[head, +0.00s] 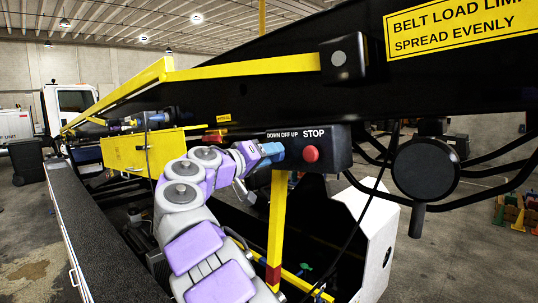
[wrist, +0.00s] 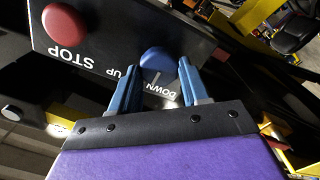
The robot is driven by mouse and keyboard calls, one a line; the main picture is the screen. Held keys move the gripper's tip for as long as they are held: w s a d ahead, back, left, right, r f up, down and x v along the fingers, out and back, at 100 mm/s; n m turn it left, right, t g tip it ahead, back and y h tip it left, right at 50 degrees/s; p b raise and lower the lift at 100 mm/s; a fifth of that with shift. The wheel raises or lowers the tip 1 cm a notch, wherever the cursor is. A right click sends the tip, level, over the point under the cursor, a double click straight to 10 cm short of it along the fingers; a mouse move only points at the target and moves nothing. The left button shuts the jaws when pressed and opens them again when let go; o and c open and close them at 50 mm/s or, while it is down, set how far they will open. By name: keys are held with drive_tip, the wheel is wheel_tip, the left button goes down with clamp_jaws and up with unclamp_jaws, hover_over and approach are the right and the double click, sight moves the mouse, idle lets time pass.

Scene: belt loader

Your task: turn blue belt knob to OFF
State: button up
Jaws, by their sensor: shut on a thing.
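The blue belt knob (wrist: 158,62) is on the face of a black control box (head: 325,148), under the DOWN OFF UP label in the head view. My gripper (wrist: 157,78) has its two blue fingers on either side of the knob and is shut on it. In the wrist view the box appears upside down, with UP and DOWN legible near the knob. OFF is not legible there, and I cannot tell which mark the knob points to. In the head view my gripper (head: 268,152) is at the box's left part, and its blue fingers blend with the knob.
A red STOP button (head: 311,154) sits just right of the knob. A yellow post (head: 277,220) stands below the box. A black cable hangs to its right, near a round black part (head: 425,168). The black belt frame (head: 270,105) runs above.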

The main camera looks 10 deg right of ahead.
drive_tip(key=o, duration=1)
drive_tip(key=shift+w+a+f, duration=0.1)
drive_tip(key=shift+w+a, duration=0.15)
drive_tip(key=shift+o, duration=0.2)
drive_tip(key=shift+s, duration=0.2)
drive_tip(key=b+v, duration=0.1)
drive_tip(key=v, duration=1.6)
drive_tip(key=shift+a, duration=0.25)
